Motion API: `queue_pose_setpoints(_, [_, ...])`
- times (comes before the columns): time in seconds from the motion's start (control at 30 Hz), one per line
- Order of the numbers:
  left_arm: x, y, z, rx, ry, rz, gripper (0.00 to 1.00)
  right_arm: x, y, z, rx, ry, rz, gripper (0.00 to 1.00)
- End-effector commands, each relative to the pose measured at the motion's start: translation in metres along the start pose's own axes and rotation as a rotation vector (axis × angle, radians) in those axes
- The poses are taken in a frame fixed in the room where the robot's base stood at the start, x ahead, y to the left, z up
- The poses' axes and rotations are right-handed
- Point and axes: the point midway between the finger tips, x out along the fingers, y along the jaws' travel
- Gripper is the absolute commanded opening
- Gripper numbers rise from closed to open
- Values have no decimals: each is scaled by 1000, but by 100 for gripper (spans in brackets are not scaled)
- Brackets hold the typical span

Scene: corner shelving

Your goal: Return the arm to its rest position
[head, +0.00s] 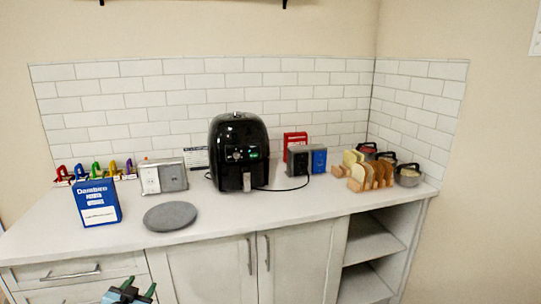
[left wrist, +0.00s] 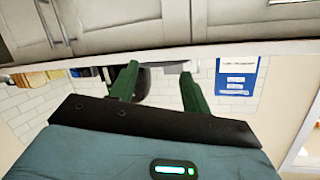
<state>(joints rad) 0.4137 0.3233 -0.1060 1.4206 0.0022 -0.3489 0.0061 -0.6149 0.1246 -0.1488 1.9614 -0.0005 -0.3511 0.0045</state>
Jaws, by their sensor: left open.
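My left gripper (head: 131,288) shows at the bottom edge of the head view, in front of the cabinet drawers and below the countertop level. In the left wrist view its two green fingers (left wrist: 158,78) stand apart with nothing between them. That view is upside down, with the counter edge across it. The rest of my left arm is out of the head view. My right gripper shows in neither view.
A white counter (head: 265,212) holds a blue box (head: 96,202), a grey round plate (head: 170,216), a black air fryer (head: 238,150), a toast rack (head: 364,172) and several pots. Cabinet doors (head: 205,262) and open shelves (head: 372,248) lie below.

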Motion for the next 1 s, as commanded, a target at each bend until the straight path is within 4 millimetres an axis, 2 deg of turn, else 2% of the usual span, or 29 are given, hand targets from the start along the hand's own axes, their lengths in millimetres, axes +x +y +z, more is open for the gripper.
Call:
queue_pose_setpoints(0.03, [-10,13,16,-3,-18,19,48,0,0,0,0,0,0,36])
queue_pose_setpoints(0.17, [-39,47,54,-15,-64,66,48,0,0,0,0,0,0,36])
queue_pose_setpoints(0.27, [-71,77,88,-31,-110,110,48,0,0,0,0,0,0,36])
queue_pose_setpoints(0.4, [-129,120,135,-65,-182,173,48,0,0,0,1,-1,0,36])
queue_pose_setpoints(0.47, [-156,136,152,-82,-213,198,48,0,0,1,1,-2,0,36])
queue_pose_setpoints(0.6, [-222,170,185,-126,-289,248,48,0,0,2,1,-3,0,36])
queue_pose_setpoints(0.8, [-308,201,211,-188,-386,296,48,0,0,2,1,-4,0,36])
queue_pose_setpoints(0.9, [-336,209,217,-210,-420,308,48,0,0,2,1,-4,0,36])
queue_pose_setpoints(1.0, [-352,213,218,-222,-438,314,48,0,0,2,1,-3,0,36])
